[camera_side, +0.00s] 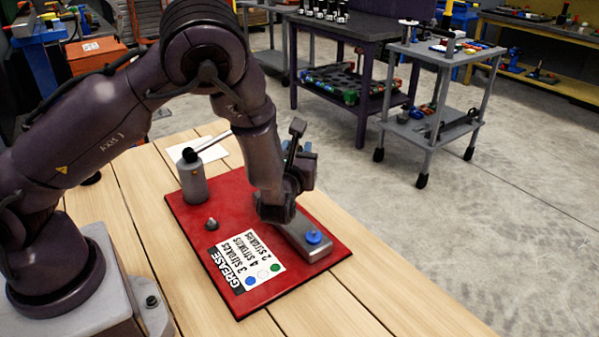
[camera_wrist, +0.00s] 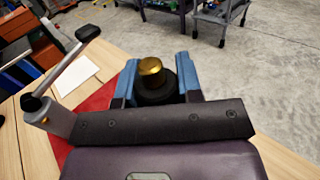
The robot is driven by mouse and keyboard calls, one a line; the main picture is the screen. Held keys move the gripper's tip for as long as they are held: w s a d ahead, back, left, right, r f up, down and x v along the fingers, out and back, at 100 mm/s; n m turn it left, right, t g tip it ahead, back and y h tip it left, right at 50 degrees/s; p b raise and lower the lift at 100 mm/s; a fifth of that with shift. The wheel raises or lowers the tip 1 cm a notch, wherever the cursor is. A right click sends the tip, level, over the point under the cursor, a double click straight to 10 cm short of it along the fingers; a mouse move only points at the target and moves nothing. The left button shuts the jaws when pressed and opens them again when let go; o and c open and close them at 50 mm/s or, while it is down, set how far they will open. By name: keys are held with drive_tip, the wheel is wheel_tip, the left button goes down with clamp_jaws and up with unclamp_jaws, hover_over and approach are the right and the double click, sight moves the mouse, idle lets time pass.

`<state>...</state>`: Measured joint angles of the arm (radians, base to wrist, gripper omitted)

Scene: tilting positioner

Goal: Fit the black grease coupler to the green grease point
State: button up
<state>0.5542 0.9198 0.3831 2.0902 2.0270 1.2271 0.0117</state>
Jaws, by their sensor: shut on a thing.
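In the wrist view, my gripper (camera_wrist: 156,72) has its blue fingers closed on both sides of the black grease coupler (camera_wrist: 157,92). A round brass end sticks out of the coupler toward the top of the picture. The fingers and coupler are not clear there. A blue grease point (camera_side: 313,237) shows on the near end of the block. The green grease point is not visible in either view; my wrist covers part of the block.
The red board (camera_side: 230,198) carries a grey pump (camera_side: 193,183) with a long lever, a small grey knob (camera_side: 211,223) and a grease label (camera_side: 245,262) with blue, white and green dots. The wooden table (camera_side: 380,300) is clear at the front right.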

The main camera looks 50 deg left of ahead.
drive_tip(key=s+a+f+n+g+y, duration=0.2)
drive_tip(key=a+n+g+y, duration=0.4)
drive_tip(key=a+g, duration=0.4)
drive_tip(key=shift+s+a+f+n+g+h, duration=0.15)
drive_tip(key=shift+f+n+g, duration=0.3)
drive_tip(key=shift+f, duration=0.7)
drive_tip(key=shift+a+f+n+g+h, duration=0.2)
drive_tip(key=shift+f+n, duration=0.45)
drive_tip(key=shift+f, duration=0.5)
drive_tip(key=shift+d+f, duration=0.2)
drive_tip(key=shift+f, duration=1)
drive_tip(key=o, duration=1.2)
drive_tip(key=shift+c, duration=0.2)
